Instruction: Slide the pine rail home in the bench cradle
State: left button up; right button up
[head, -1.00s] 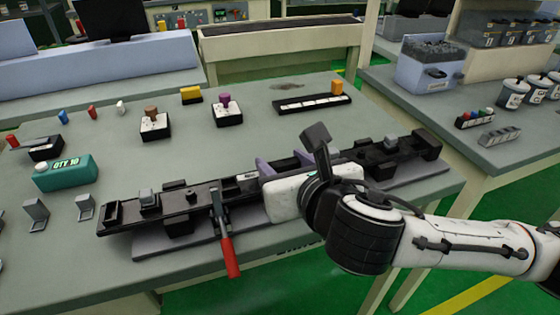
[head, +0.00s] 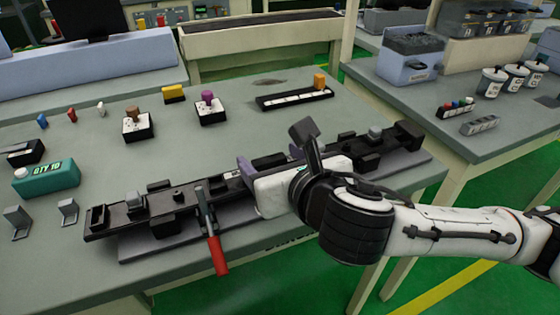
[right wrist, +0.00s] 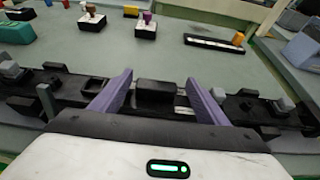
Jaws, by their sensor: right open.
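The long black bench cradle (head: 184,198) lies along the table's front edge, with black blocks and grey clips on it. No pine-coloured rail can be told apart from the dark parts. A red-handled lever (head: 216,255) sticks out at the cradle's front. My right gripper (head: 270,158) is open over the middle of the cradle. In the right wrist view its purple fingers (right wrist: 157,84) stand on either side of a black block (right wrist: 155,96), with gaps; contact is not visible. The white gripper body hides part of the cradle in the head view. My left gripper is not in view.
A teal QTY 10 box (head: 47,179) and grey brackets (head: 68,211) stand at the left. Knobbed boxes (head: 136,124) and a long black strip (head: 295,97) lie farther back. A second table (head: 470,150) stands at the right. The table's middle is clear.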

pick_arm(q)
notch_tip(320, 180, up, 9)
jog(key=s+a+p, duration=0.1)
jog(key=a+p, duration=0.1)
jog(key=p, duration=0.9)
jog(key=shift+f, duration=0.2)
pick_arm(e)
jog(key=v, duration=1)
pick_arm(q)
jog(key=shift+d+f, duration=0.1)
pick_arm(e)
jog(key=shift+r, duration=0.1)
